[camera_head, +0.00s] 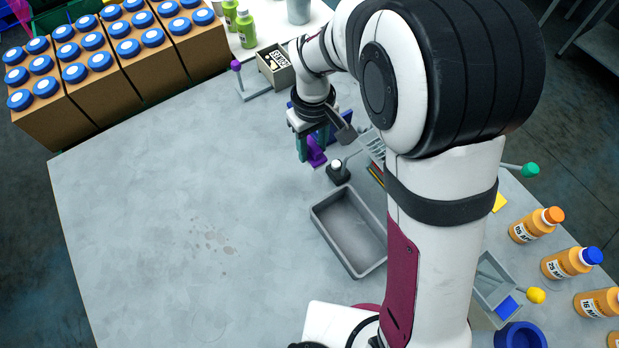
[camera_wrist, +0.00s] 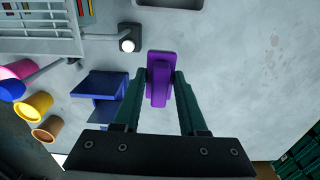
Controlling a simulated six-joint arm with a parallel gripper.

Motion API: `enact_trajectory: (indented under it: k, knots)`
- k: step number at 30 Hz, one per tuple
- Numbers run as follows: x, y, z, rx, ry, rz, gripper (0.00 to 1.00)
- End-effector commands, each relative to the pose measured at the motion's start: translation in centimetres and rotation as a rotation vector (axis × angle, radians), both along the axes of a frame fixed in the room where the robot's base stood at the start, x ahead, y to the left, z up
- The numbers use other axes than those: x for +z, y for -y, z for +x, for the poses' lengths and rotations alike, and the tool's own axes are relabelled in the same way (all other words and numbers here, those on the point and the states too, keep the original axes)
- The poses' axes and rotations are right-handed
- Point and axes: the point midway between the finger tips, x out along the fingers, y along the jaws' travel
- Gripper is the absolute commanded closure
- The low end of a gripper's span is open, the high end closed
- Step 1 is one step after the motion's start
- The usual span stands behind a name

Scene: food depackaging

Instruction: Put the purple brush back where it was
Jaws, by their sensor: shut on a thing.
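The purple brush (camera_head: 316,152) is between the green fingers of my gripper (camera_head: 312,146), over the far right part of the grey table. In the wrist view the brush (camera_wrist: 160,82) sits between the two fingertips of my gripper (camera_wrist: 161,80), which are shut on it. Its wide end points away from the wrist. I cannot tell whether it touches the table. A blue holder-like block (camera_wrist: 98,85) stands close by, left of the gripper in the wrist view.
A black base with a white knob (camera_head: 337,169) and a grey tray (camera_head: 349,232) are close to the gripper. A wire rack (camera_wrist: 40,30) and coloured cups (camera_wrist: 38,104) stand left in the wrist view. The table's left side (camera_head: 150,210) is clear.

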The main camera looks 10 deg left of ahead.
Motion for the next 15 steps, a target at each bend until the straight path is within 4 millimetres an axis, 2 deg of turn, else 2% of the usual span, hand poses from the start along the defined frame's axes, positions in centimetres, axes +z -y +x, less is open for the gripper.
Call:
enact_trajectory:
  k: [6, 12, 15]
  knots:
    - [-4.8, -0.6, -0.6, 0.02, -0.005, -0.002, 1.0]
    - [-8.7, -0.6, -0.5, 0.019, -0.004, -0.002, 1.0]
    - [-10.1, -0.6, -0.5, 0.019, -0.002, -0.001, 1.0]
